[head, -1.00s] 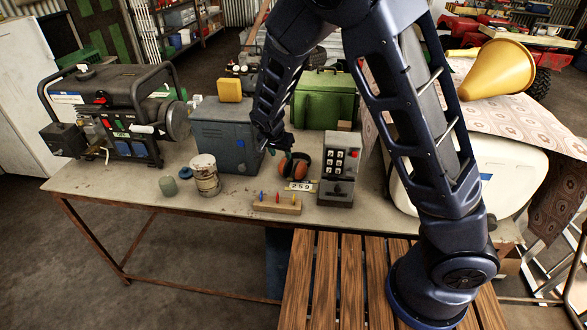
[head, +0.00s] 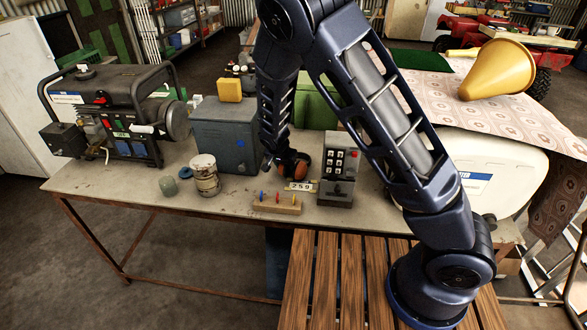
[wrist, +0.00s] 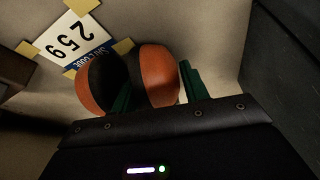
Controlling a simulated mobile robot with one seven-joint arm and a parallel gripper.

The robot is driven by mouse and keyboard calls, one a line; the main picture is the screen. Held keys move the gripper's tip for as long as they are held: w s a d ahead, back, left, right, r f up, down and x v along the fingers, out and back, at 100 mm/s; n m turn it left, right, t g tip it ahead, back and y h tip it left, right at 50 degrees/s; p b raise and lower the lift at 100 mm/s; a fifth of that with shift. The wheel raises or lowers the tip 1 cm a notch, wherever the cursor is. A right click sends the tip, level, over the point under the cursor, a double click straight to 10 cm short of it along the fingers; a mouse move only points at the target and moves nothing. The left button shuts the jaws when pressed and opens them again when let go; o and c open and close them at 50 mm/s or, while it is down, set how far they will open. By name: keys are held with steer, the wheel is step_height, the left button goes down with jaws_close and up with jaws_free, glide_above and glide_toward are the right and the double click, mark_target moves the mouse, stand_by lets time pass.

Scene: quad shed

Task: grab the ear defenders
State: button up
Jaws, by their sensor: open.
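The ear defenders (head: 293,167), with orange and black cups, lie on the workbench between the blue-grey metal box and the grey keypad box. In the wrist view the ear defenders (wrist: 155,76) show two orange cups close together at the top middle. My gripper (head: 277,165) is low over the bench at the ear defenders, partly hidden by my arm in the head view. In the wrist view the green fingers of my gripper (wrist: 158,90) are apart, one at the gap between the cups and one right of the right cup. I cannot tell whether they touch it.
A card marked 259 (head: 300,186) lies in front of the ear defenders. A wooden block with coloured pegs (head: 277,203) stands nearer the edge. The keypad box (head: 339,170) is close on the right, the blue-grey box (head: 224,135) on the left. A paint tin (head: 205,175) stands farther left.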

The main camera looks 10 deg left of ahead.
steer(key=c, duration=0.7)
